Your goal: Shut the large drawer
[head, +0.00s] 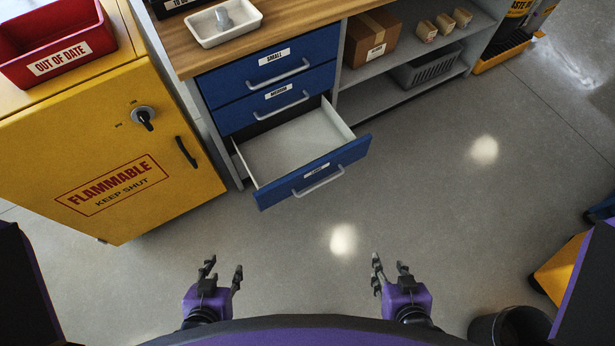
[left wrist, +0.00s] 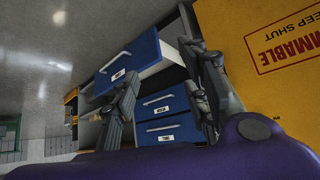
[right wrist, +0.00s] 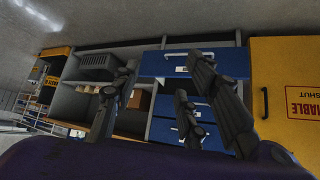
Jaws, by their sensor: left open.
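The large drawer (head: 315,174) is the bottom one of a blue drawer unit and stands pulled out, its white inside (head: 290,143) empty. It also shows in the left wrist view (left wrist: 125,70) and in the right wrist view (right wrist: 195,63). The small drawer (head: 275,68) and medium drawer (head: 283,100) above it are shut. My left gripper (head: 222,268) is open and empty, over the floor in front of the unit and apart from the drawer. My right gripper (head: 390,263) is also open and empty, to the right of it, apart from the drawer.
A yellow flammables cabinet (head: 110,135) stands left of the drawers, with a red bin (head: 60,40) on top. Open shelves (head: 385,82) with a cardboard box (head: 371,38) and grey crate (head: 425,68) are to the right. A dark bin (head: 510,325) stands at lower right. The floor between is clear.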

